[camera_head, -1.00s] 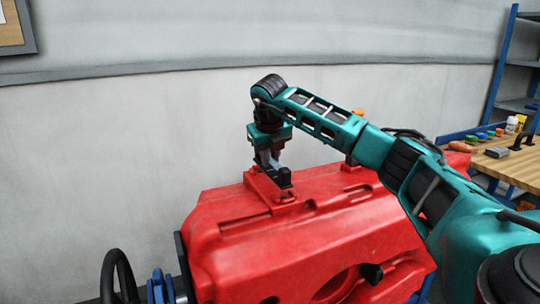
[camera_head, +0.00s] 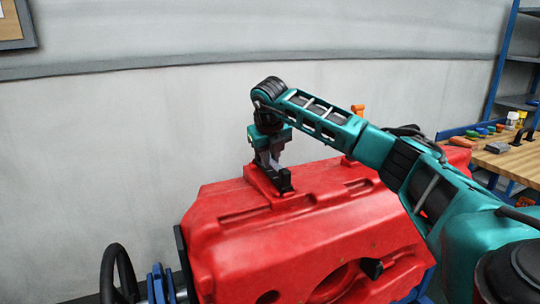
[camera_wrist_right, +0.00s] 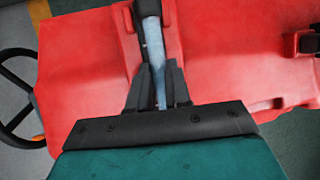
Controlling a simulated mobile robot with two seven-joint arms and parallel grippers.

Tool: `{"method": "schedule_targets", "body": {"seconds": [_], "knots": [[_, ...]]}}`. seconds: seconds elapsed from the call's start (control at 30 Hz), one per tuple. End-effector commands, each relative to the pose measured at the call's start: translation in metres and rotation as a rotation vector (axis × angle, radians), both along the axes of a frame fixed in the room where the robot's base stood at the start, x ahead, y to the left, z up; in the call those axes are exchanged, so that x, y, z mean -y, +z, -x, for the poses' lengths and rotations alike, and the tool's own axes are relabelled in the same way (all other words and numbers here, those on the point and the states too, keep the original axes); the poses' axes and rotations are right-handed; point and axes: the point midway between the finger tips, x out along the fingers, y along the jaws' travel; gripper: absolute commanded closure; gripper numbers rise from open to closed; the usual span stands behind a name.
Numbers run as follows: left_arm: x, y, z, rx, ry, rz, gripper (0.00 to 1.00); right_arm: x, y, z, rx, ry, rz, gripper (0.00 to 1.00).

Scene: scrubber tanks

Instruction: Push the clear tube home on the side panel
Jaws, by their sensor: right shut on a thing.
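The clear tube (camera_wrist_right: 155,50) is a pale bluish strip in the right wrist view. It runs between the fingers of my right gripper (camera_wrist_right: 154,92), which is shut on it. Its far end meets a dark fitting (camera_wrist_right: 146,8); I cannot tell how deep it sits. In the head view my right gripper (camera_head: 271,163) points down over the top of the red tank body (camera_head: 290,240), close beside the black fitting (camera_head: 284,182). The tube is mostly hidden there by the fingers. My left gripper is not in view.
A black handwheel (camera_head: 118,275) and blue parts (camera_head: 158,283) stand at the lower left. A wooden workbench (camera_head: 505,165) with small coloured items is at the right, beside a blue shelf rack (camera_head: 500,65). A pale wall (camera_head: 120,150) lies behind the tank.

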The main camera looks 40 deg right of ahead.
Motion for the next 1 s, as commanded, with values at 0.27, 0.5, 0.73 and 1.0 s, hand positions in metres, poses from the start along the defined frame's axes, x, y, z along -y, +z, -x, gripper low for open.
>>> {"method": "schedule_targets", "body": {"seconds": [0.27, 0.5, 0.73, 1.0], "knots": [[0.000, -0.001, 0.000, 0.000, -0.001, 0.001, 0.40, 0.000, -0.004, 0.000, 0.000, 0.000, 0.001, 1.00], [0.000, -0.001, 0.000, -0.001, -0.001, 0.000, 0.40, 0.000, -0.005, 0.000, 0.000, 0.000, 0.000, 1.00], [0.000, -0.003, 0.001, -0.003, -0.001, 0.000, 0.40, 0.000, -0.008, 0.000, -0.001, -0.001, 0.001, 1.00], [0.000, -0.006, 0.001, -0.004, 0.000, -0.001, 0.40, 0.000, -0.013, 0.000, -0.003, 0.000, 0.000, 1.00]]}}
